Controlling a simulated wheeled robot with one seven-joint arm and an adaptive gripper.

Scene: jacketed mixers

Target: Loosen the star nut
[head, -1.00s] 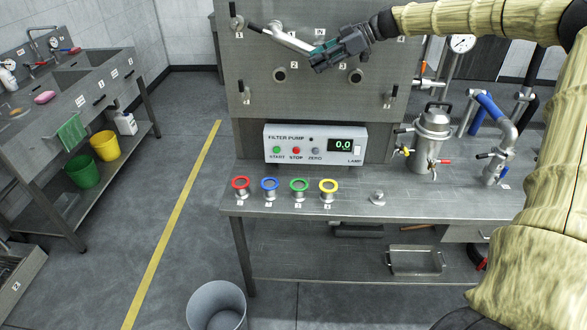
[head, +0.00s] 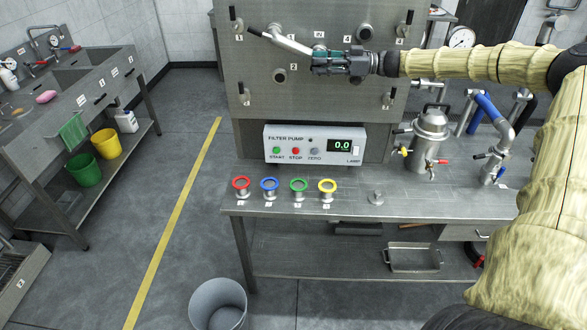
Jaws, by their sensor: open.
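My gripper (head: 318,62) is in front of the upright grey metal panel (head: 325,100), jaws open, pointing left and roughly level. A silver lever (head: 288,43) with a black end runs down to the right and ends by my fingertips; I cannot tell whether they touch it. Round knobs show on the panel, one near label 2 (head: 279,75) and one near label 4 (head: 364,32). My gripper hides the panel part right of label 2. A small metal knob-like piece (head: 376,198) is on the bench. I cannot tell which part is the star nut.
The filter pump box (head: 314,144) reads 0.0 below the panel. Several coloured rings stand at the bench front, among them a red one (head: 241,184). A steel vessel (head: 430,135) and blue-handled pipework (head: 488,108) are at right. A grey bin (head: 218,305) stands on the floor.

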